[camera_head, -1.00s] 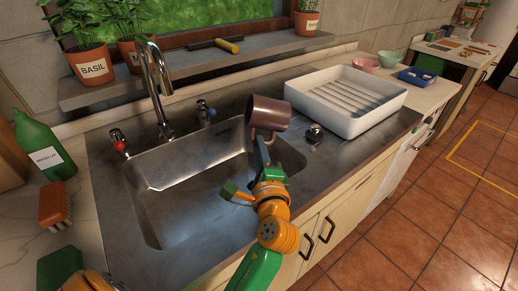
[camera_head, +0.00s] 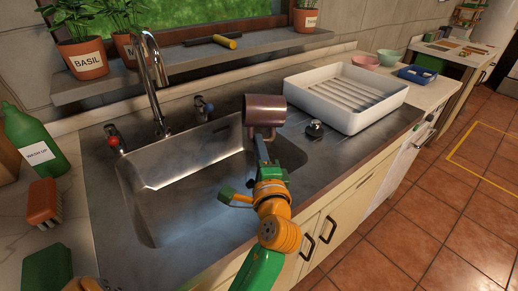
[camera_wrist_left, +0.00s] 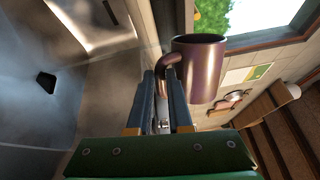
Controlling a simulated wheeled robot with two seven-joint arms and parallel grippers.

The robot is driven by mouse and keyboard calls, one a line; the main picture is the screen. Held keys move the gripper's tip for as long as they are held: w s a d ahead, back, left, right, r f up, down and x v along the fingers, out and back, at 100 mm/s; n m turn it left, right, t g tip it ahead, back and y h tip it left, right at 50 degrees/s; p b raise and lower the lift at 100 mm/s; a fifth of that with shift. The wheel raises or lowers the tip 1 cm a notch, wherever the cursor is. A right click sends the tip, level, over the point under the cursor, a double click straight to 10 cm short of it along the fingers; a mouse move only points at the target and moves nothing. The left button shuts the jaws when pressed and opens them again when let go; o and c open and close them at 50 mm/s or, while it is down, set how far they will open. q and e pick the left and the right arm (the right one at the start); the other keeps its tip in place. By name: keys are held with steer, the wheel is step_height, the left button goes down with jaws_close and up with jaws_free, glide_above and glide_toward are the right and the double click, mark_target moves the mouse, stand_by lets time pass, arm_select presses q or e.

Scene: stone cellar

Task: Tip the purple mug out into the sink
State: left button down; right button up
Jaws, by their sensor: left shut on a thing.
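The purple mug (camera_head: 266,110) is in my left gripper (camera_head: 262,150), held up above the right end of the sink (camera_head: 190,195) in the head view. The left wrist view shows the two fingers (camera_wrist_left: 165,100) shut on the handle, with the mug body (camera_wrist_left: 200,72) just to their right. The rim is at the top of the mug in that rolled view. In the head view the mug looks turned, but I cannot tell its exact tilt. My right gripper is not in view.
A tall tap (camera_head: 152,80) stands behind the sink, with a red-marked knob (camera_head: 114,138) and a blue-marked one (camera_head: 203,106). A white rack (camera_head: 345,98) is right of the mug, behind a small metal knob (camera_head: 315,128). A green bottle (camera_head: 35,140) and brush (camera_head: 44,203) stand left.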

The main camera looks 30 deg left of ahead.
arm_select(q)
steer(key=shift+w+d+r, duration=0.1)
steer(key=shift+r, duration=0.15)
steer(key=shift+n, duration=0.3)
